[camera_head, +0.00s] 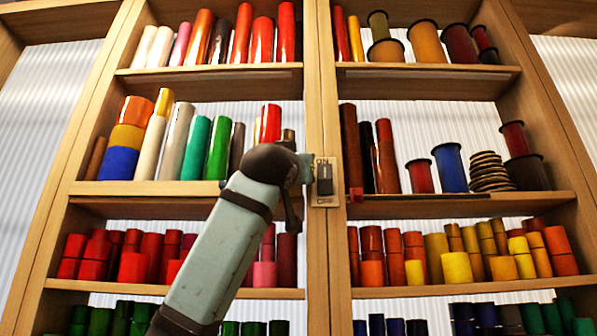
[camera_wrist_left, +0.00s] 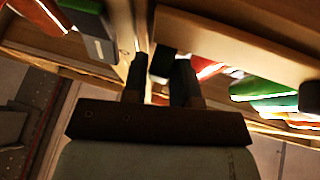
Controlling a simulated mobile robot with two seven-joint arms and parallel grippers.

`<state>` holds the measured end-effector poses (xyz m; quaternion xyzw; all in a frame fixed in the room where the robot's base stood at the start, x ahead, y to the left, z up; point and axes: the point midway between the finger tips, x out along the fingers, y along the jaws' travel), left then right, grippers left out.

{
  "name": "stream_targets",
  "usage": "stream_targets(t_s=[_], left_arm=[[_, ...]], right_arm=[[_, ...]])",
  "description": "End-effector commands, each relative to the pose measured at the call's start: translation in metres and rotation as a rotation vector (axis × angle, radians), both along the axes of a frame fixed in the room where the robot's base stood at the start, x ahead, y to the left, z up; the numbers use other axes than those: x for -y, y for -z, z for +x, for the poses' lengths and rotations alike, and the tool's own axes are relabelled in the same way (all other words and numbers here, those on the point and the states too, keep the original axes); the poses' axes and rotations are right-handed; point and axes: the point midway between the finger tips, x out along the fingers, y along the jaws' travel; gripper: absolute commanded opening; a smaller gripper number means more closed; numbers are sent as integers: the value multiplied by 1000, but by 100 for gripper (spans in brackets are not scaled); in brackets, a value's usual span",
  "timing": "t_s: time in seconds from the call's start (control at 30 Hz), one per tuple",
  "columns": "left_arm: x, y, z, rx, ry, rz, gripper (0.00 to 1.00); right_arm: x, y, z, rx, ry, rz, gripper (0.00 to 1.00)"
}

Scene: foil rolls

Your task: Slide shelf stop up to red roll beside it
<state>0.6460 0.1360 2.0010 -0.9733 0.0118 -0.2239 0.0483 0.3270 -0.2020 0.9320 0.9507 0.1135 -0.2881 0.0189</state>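A small red block (camera_head: 356,194) sits at the left end of a dark strip on the front edge of the right middle shelf; it may be the shelf stop, but I cannot be sure. A red roll (camera_head: 270,123) stands on the left middle shelf behind my left wrist. A red spool (camera_head: 420,176) stands on the right middle shelf. My left gripper (camera_head: 296,205) is by the central post, its fingers mostly hidden by my wrist. In the left wrist view its two dark fingers (camera_wrist_left: 160,75) are apart, with a dark block (camera_wrist_left: 162,65) between or just beyond them.
An ON/OFF switch plate (camera_head: 325,181) is on the central post, close right of my left gripper. Shelves of coloured rolls surround it. In the left wrist view a wooden board (camera_wrist_left: 235,45) runs close beyond the fingers, with green rolls (camera_wrist_left: 275,85) at the right.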

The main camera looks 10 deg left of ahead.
Motion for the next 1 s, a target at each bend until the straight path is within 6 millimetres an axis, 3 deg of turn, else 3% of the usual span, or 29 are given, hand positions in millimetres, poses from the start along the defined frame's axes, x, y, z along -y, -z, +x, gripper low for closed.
stream_targets(t_s=[1.0], left_arm=[[-24, 0, -5, 0, 0, 0, 13]], right_arm=[[2, 8, 0, -3, 2, -3, 0]])
